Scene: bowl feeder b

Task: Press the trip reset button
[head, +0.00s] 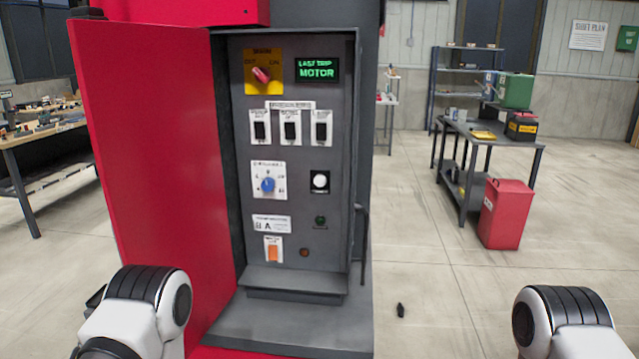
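An open control cabinet (237,150) stands in the middle of the head view. A round white push button (320,181) on a black plate sits at the right of its panel; it looks like the reset button, but I can read no label on it. A display (317,69) at the top right reads "LAST TRIP MOTOR" in green. Links of both my arms show at the bottom left and bottom right corners, well apart from the panel. Neither gripper shows, and nothing touches the button.
The red door (150,150) stands open to the left. A small dark object (400,310) lies on the floor.

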